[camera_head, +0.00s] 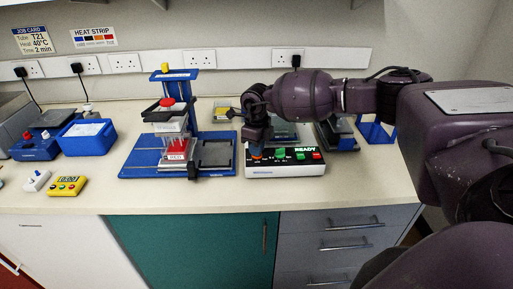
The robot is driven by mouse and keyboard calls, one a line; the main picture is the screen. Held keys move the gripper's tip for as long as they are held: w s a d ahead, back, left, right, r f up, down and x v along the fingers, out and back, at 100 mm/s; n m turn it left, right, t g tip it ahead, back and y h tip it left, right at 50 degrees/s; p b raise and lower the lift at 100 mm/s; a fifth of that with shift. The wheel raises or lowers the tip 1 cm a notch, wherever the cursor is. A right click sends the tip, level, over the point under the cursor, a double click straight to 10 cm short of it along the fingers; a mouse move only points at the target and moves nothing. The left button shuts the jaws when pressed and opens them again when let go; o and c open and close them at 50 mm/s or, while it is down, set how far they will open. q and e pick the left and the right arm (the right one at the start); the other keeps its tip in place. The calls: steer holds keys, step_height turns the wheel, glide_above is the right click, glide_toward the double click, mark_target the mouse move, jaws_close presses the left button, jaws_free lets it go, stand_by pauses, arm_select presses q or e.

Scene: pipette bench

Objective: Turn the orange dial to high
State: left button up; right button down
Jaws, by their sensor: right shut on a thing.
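My right gripper (256,142) comes in from the right and points down at the left end of a white-fronted device (285,169) with a green READY display. It is shut on the orange dial (256,156) there. Only a little orange shows below the fingers, so the dial's setting cannot be read. A green control and red buttons sit to the right of the dial on the same panel. My left gripper is out of view.
A blue stand with a pipetting rig (135,170) is just left of the device. A blue box (86,135) and a yellow timer (68,186) are farther left. The bench front (225,198) is clear.

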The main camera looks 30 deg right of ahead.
steer(key=c, duration=1.2)
jaws_free()
steer(key=shift+r, duration=0.1)
step_height(320, 180, up, 11)
steer(key=shift+f, duration=0.15)
